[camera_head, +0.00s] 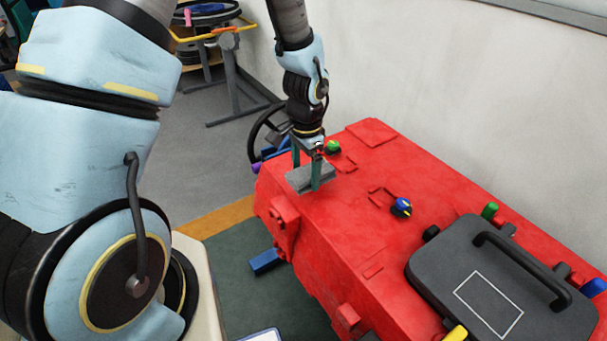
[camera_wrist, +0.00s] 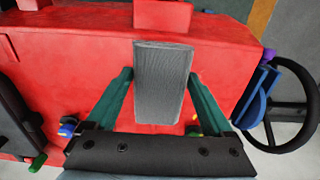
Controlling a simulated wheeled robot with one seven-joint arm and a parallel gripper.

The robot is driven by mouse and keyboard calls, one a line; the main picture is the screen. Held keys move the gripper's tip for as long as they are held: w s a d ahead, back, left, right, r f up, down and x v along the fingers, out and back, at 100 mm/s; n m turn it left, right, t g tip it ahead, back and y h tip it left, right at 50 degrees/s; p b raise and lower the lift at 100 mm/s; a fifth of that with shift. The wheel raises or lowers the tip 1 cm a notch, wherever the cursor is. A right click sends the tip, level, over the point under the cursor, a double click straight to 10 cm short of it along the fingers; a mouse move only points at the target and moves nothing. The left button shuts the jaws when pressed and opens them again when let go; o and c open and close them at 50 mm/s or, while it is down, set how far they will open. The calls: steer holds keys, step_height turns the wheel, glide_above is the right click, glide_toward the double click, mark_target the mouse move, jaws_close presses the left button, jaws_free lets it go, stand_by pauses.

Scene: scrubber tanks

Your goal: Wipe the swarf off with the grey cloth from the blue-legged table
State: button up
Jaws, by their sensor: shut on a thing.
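My gripper (camera_head: 307,174) is shut on the grey cloth (camera_head: 304,181), a flat grey block-like pad. No blue-legged table is clearly in view.
A dark lid with a handle (camera_head: 482,268) covers the tank's right part. Coloured knobs, including a blue one (camera_head: 401,208) and a green one (camera_head: 332,147), stick up from the top. A black steering wheel (camera_wrist: 294,105) is at the tank's end. A white wall (camera_head: 450,90) runs behind.

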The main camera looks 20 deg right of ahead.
mark_target(305, 173)
steer(key=shift+r+p, duration=1.2)
steer(key=shift+r, duration=0.85)
